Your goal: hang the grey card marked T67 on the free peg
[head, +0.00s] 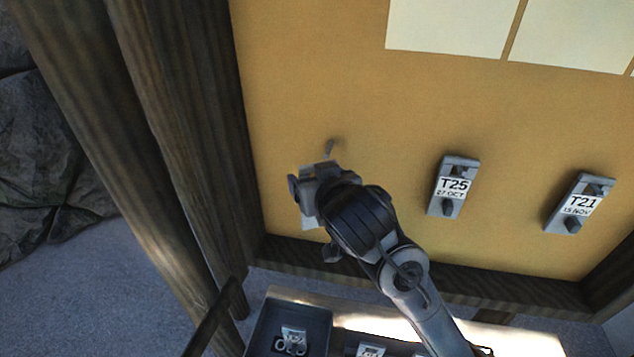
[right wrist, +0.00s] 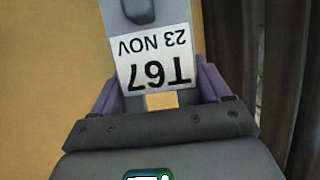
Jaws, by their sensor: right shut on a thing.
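The grey card marked T67, 23 NOV (right wrist: 153,58) is between the fingers of my right gripper (head: 308,192), which is shut on it. Its label reads upside down in the right wrist view. In the head view the gripper hides most of the card, and a pale part shows below the fingers. A bare peg (head: 330,149) sticks out of the yellow board just above the gripper. The gap between card and peg cannot be judged. My left gripper is not in view.
Grey cards T25 (head: 453,186) and T21 (head: 580,203) hang on the yellow board (head: 350,90) to the right. Pale sheets (head: 450,25) are at the top. A dark tray (head: 262,326) with a card stands below. Wooden posts (head: 190,130) border the left.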

